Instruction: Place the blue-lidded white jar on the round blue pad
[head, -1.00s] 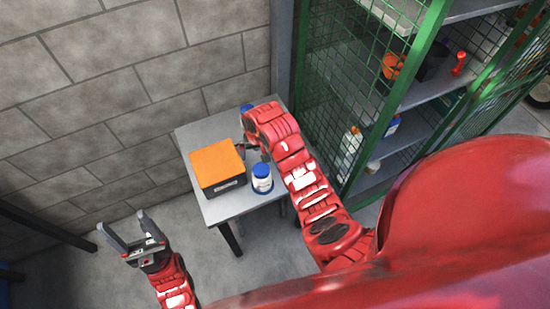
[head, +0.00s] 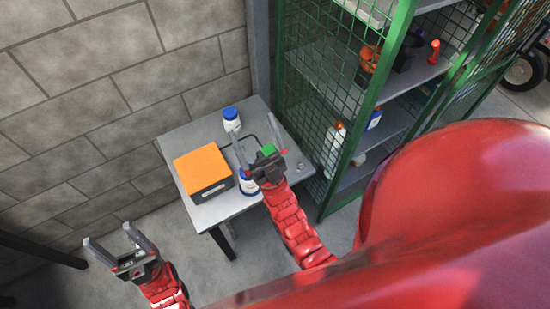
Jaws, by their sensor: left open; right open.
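My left gripper (head: 106,232) is open and empty, left of the table.
The orange-topped box (head: 202,172) takes up the table's left side. A green item (head: 264,151) shows by my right gripper. A small grey round thing (head: 301,166) lies near the table's right edge. A green mesh cabinet (head: 325,110) stands close on the right; a block wall (head: 110,95) is behind.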

